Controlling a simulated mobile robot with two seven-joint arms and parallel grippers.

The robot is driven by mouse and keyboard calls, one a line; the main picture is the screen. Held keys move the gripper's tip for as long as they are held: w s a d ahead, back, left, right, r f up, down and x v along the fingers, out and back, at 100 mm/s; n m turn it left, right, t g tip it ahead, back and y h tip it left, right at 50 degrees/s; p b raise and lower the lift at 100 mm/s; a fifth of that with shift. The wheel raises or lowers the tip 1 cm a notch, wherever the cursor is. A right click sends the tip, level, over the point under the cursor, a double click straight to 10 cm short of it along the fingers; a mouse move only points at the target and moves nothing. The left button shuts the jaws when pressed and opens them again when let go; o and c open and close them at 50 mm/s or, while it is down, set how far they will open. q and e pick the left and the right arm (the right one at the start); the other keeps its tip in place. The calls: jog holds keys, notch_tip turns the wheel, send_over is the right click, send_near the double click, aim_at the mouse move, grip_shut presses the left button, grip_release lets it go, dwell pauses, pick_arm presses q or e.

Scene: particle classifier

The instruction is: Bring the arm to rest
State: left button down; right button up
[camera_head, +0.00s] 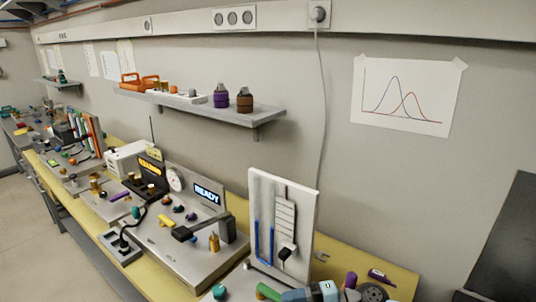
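Neither of my arms or grippers shows in the head view. A long yellow workbench (345,258) runs along the wall with lab devices on it. A grey console (180,255) with a lit "READY" display (208,194), a round dial (174,180) and several knobs stands near the middle. A white upright panel (268,190) with blue tubing stands to its right.
A wall shelf (262,112) holds an orange rack (139,81), a purple bottle (221,96) and a brown bottle (245,100). A cable (320,120) hangs from a socket. A dark panel (508,240) stands at right. Floor (30,235) is clear at left.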

jog(key=s+d+f+m+t+h+p, duration=0.1)
jog(key=s+d+f+m+t+h, duration=0.2)
jog(key=m, duration=0.6)
jog(key=s+d+f+m+t+h+p, duration=0.2)
jog(key=s+d+f+m+t+h, duration=0.2)
jog(key=s+d+f+m+h, duration=0.2)
jog(key=s+d+f+m+t+h+p, duration=0.2)
jog(key=s+d+f+m+t+h, duration=0.2)
jog(key=m, duration=0.9)
jog(key=shift+s+d+f+h, duration=0.2)
jog(key=shift+s+f, duration=0.3)
jog(key=shift+s, duration=0.25)
jog(key=shift+s+d+f+h, duration=0.1)
jog(key=shift+s+d+f, duration=0.1)
jog(key=shift+s+f, duration=0.45)
jog(key=shift+s+d+f+h, duration=0.15)
jog(key=shift+s+f, duration=0.25)
jog(key=shift+s, duration=0.4)
jog(key=shift+t, duration=0.3)
